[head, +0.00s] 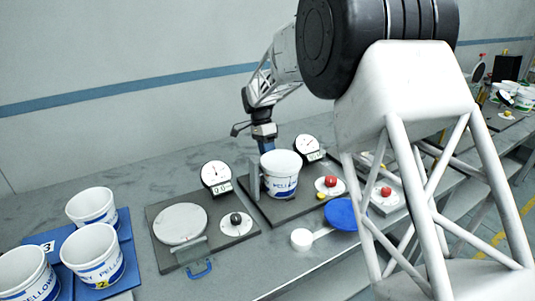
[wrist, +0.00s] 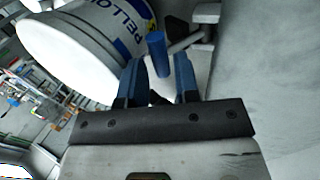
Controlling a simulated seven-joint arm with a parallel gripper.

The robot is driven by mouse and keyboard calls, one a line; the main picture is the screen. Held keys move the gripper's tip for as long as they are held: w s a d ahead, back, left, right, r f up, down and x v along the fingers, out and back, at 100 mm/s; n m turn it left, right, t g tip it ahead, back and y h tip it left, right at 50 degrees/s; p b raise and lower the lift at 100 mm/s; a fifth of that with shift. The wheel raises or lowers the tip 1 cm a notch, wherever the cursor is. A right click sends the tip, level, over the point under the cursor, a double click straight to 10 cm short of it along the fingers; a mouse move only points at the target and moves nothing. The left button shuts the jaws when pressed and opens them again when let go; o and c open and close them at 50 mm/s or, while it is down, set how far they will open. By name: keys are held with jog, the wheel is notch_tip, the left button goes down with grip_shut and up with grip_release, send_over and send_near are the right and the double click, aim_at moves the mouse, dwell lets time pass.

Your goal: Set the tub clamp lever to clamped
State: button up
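The white tub (head: 281,172) stands upright on a dark base plate beside a grey upright plate (head: 254,178). In the wrist view the tub (wrist: 85,45) fills the upper left. In the head view I cannot make out the lever behind the tub. My gripper (head: 266,146) is low behind the tub, its tips partly hidden. In the wrist view my gripper (wrist: 160,75) is open, with the blue grip just beyond and between its two blue fingers. Contact cannot be told.
Dial gauges (head: 216,175) and (head: 306,147) stand behind the plates. A second station (head: 181,224) has an empty round pan and a black knob (head: 235,219). White tubs (head: 92,255) stand on blue mats at left. A blue lid (head: 342,213) and white scoop (head: 302,239) lie in front.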

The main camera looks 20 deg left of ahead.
jog(key=shift+s+d+f, duration=0.15)
jog(key=shift+f, duration=0.4)
jog(key=shift+c, duration=0.3)
grip_shut()
jog(key=shift+o, duration=0.3)
grip_release()
jog(key=shift+r, duration=0.1)
